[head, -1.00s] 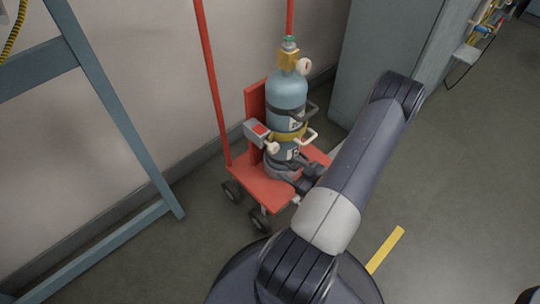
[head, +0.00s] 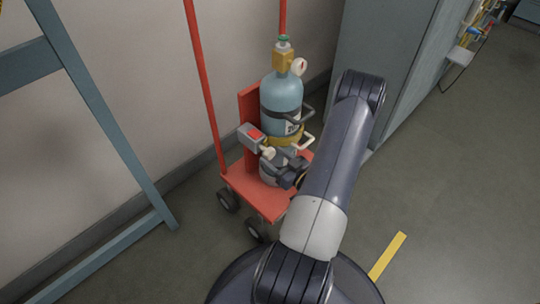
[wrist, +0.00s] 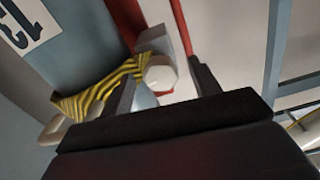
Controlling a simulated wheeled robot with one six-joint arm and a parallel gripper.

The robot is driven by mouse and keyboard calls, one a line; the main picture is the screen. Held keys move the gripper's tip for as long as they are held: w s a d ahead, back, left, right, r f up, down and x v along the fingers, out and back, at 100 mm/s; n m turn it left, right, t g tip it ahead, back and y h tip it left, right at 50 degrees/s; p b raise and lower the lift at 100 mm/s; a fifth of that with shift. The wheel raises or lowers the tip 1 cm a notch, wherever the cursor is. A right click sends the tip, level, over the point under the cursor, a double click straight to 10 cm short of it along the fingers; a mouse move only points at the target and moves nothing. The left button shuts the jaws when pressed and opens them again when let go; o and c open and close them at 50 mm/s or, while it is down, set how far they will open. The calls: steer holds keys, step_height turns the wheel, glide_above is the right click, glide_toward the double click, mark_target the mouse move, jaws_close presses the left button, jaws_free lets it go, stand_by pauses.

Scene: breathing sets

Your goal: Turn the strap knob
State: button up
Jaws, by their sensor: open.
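The cream strap knob (head: 267,153) is at the left front of the blue-grey cylinder (head: 283,95), just below a grey block (head: 249,138) with a red face. In the wrist view the knob (wrist: 160,74) is pale and faceted, at the end of the yellow-and-black striped strap (wrist: 100,92). My gripper (head: 274,160) is low in front of the cylinder, close to the knob. In the wrist view its open fingers (wrist: 164,84) stand on either side of the knob, with gaps visible. Whether the knob is within finger depth is unclear.
The cylinder stands on a red trolley (head: 262,200) with red uprights against the wall. Its gauge (head: 299,66) and hose-like handles stick out right. A blue-grey frame (head: 105,125) is at left, a grey cabinet (head: 395,60) at right.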

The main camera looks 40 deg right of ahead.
steer(key=shift+w+a, duration=0.1)
steer(key=shift+w, duration=1.1)
steer(key=c, duration=1)
